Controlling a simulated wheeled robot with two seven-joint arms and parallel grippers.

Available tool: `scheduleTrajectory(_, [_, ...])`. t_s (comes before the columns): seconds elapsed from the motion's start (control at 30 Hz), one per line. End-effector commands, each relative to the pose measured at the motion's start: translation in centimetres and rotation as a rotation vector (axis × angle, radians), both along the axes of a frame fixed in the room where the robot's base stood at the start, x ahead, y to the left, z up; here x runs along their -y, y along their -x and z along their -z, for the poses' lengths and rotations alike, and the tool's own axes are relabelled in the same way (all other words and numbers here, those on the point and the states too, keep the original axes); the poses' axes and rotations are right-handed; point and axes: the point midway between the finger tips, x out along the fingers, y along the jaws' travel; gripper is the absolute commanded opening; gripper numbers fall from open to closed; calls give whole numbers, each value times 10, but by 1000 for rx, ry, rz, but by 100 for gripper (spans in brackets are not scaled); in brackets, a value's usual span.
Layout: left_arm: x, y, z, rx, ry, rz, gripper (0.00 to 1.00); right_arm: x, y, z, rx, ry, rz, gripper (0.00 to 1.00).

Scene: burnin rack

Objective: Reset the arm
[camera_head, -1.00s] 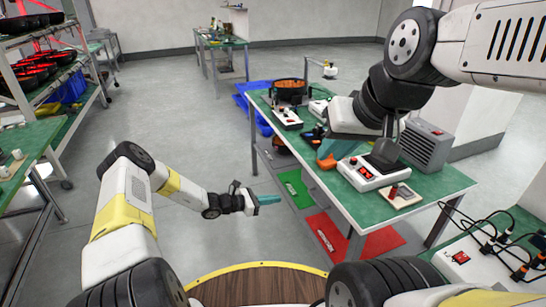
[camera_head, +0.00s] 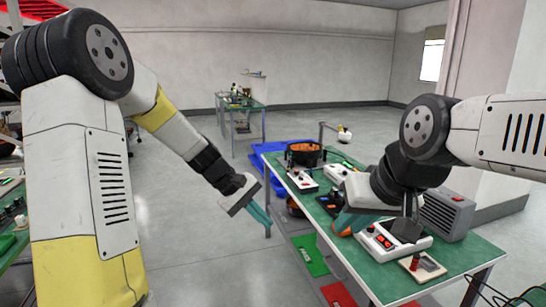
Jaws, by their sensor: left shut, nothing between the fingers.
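My left arm comes in large from the left. Its gripper (camera_head: 259,216) hangs over open floor left of the green-topped table (camera_head: 395,283), shut and empty, with its teal fingers pointing down and to the right. My right gripper (camera_head: 345,222) is over the table near its left edge. Its teal fingers are partly hidden by my wrist, so I cannot tell whether they are open or shut. An orange item shows at its fingertips, but I cannot tell if it is held. A white box with red switches (camera_head: 382,238) is beside that gripper.
A round black pot with orange contents (camera_head: 305,153), a grey vented box (camera_head: 446,213) and a small beige switch panel (camera_head: 422,266) stand on the table. Green (camera_head: 310,255) and red floor mats lie at its left. Open floor is left of the table.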

Motion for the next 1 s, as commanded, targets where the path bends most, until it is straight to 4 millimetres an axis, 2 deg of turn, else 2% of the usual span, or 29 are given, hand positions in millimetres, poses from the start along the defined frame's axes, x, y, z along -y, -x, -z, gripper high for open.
scheduleTrajectory(0.03, [-7,13,-18,55,-47,31,0,0,0,0,0,0,0,20])
scheduleTrajectory(0.2, [-33,59,-63,216,-197,135,0,0,0,0,0,0,0,20])
scheduleTrajectory(0.43, [-70,124,-107,426,-383,244,0,0,0,0,0,0,0,20])
scheduleTrajectory(0.6, [-95,167,-124,562,-497,301,0,0,0,0,0,0,0,20])
scheduleTrajectory(0.7, [-106,185,-128,618,-543,322,0,0,0,0,0,0,0,20])
scheduleTrajectory(0.83, [-114,197,-130,661,-577,338,0,0,0,0,0,0,0,20])
scheduleTrajectory(1.0, [-116,201,-130,672,-587,344,0,0,0,0,0,0,0,20])
